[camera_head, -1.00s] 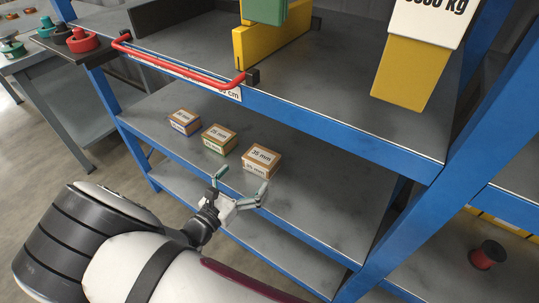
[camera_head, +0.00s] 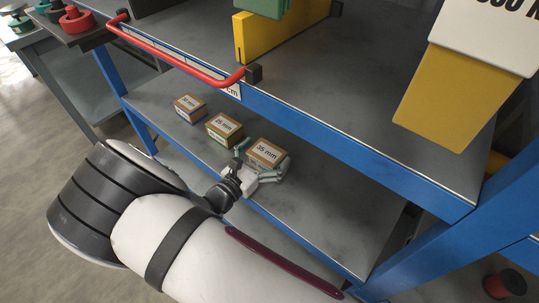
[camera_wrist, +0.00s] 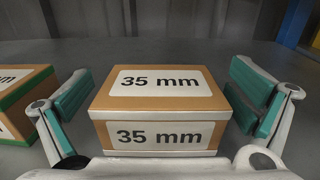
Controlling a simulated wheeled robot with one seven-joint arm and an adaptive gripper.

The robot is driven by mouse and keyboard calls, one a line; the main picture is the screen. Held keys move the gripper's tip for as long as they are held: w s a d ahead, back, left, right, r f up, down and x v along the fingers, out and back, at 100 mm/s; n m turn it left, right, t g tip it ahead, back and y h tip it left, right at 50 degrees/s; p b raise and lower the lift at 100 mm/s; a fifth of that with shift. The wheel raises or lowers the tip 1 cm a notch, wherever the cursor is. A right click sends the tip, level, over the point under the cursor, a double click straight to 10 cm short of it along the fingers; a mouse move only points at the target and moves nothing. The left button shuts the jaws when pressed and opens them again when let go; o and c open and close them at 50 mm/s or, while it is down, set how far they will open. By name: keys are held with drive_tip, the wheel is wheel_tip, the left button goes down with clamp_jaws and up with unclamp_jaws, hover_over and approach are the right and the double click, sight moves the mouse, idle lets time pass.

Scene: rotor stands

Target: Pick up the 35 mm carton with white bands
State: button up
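The 35 mm carton (camera_head: 267,153) is a brown box with white bands, standing on the middle shelf (camera_head: 330,205) at the right end of a row of cartons. In the wrist view the same carton (camera_wrist: 160,100) sits upright, centred, with "35 mm" labels on its top and front. My gripper (camera_head: 262,163) is open at its front. In the wrist view its teal-padded fingers (camera_wrist: 160,100) stand on either side of the carton, with a gap showing on the right and a narrower one on the left.
A green-banded 25 mm carton (camera_head: 224,129) stands close to the left, near my left finger; a blue-banded carton (camera_head: 189,108) is farther left. The upper shelf with a red rail (camera_head: 180,62) overhangs from above. A blue post (camera_head: 430,235) stands at right. The shelf right of the carton is clear.

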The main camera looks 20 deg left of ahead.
drive_tip(key=c, duration=1.3)
drive_tip(key=shift+r, duration=0.1)
